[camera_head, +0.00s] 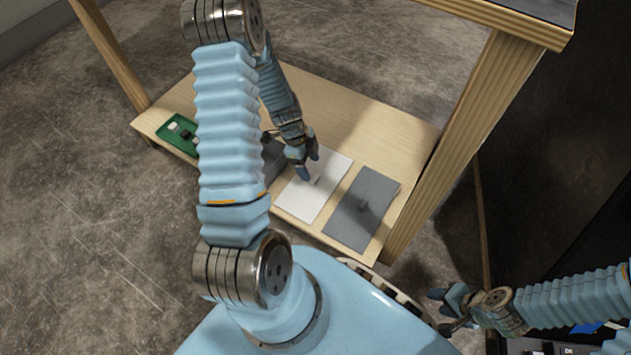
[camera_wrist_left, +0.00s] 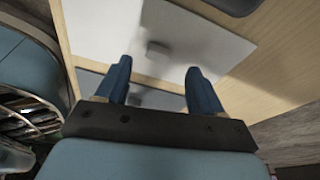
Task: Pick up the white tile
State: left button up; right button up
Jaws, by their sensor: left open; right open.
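The white tile (camera_head: 300,201) lies flat on the wooden shelf, with a small raised handle (camera_head: 315,181) near its middle. The gripper hides part of the tile's far left side in the head view. My right gripper (camera_head: 446,308) is open and empty at the lower right, away from the shelf.
A grey tile (camera_head: 351,223) with its own handle lies right of the white one. A dark grey object (camera_head: 273,160) lies left of it, partly hidden by my arm. A green tray (camera_head: 176,136) with small items is further left. A wooden post (camera_head: 458,145) stands at right.

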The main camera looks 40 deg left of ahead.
aim_at(315, 178)
pick_arm(q)
jog(key=b+x, duration=0.1)
jog(key=x, duration=0.4)
jog(key=shift+d, duration=0.2)
jog(key=shift+r, duration=0.1)
grip_shut()
